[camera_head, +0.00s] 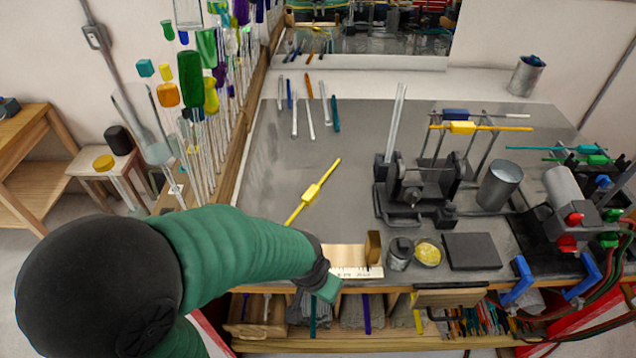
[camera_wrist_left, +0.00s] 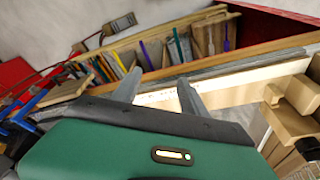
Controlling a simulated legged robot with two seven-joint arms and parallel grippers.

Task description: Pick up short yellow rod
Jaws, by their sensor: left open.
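A yellow rod (camera_head: 312,192) with a thicker block at its middle lies slanted on the grey tabletop, left of centre in the head view. Another yellow rod (camera_head: 480,128) with a yellow block rests across a metal stand at the back right. My left gripper (camera_head: 327,288) is at the table's front edge, below and apart from the rod on the tabletop. In the left wrist view my left gripper (camera_wrist_left: 159,78) has its two grey fingers apart with nothing between them, and no yellow rod on the tabletop is visible there. My right gripper is not in view.
A wooden block with a ruler (camera_head: 350,270) lies beside my left gripper. A dark clamp device (camera_head: 415,190) and a metal can (camera_head: 499,185) stand to the right. Several loose rods lie at the back. The tabletop around the yellow rod is clear. Rod bins (camera_wrist_left: 160,52) sit below the edge.

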